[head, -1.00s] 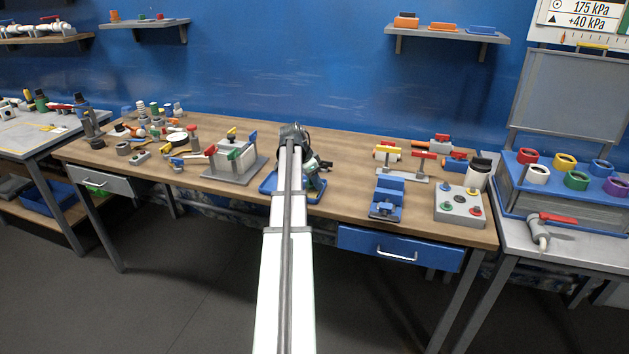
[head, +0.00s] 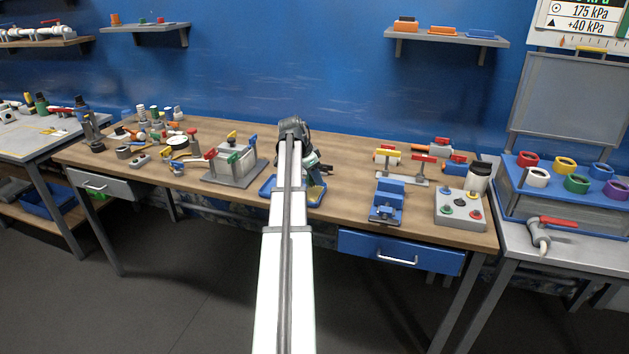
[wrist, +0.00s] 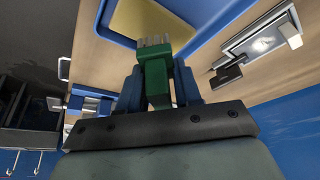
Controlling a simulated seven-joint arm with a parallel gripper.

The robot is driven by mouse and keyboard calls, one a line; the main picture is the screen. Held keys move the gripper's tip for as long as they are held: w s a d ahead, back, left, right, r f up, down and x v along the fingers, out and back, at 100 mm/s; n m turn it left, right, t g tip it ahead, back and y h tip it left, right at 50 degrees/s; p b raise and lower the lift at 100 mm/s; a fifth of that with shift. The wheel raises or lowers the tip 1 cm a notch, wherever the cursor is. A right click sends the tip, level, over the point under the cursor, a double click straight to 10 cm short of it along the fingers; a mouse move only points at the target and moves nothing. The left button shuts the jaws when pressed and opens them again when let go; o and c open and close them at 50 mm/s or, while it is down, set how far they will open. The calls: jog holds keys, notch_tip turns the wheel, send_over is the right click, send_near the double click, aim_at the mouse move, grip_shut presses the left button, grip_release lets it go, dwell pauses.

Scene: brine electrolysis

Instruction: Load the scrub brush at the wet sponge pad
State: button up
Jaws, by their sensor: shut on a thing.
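In the wrist view, my gripper (wrist: 158,88) is shut on the green scrub brush (wrist: 154,72). The brush's pale bristles (wrist: 154,41) point away from the jaws, toward the yellow sponge pad (wrist: 152,18) in its blue tray (wrist: 118,30). The bristle tips overlap the pad's edge in this view; I cannot tell whether they touch it. In the head view, my gripper is mostly hidden behind my arm, above the blue tray (head: 266,187) at the middle of the bench's front.
A blue block-shaped fixture (head: 387,203) and a grey button box (head: 460,207) stand to the right. Bare wooden bench (head: 345,185) lies between the tray and the blue fixture.

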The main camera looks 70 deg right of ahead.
jog(key=shift+r, duration=1.8)
jog(key=shift+w, duration=0.15)
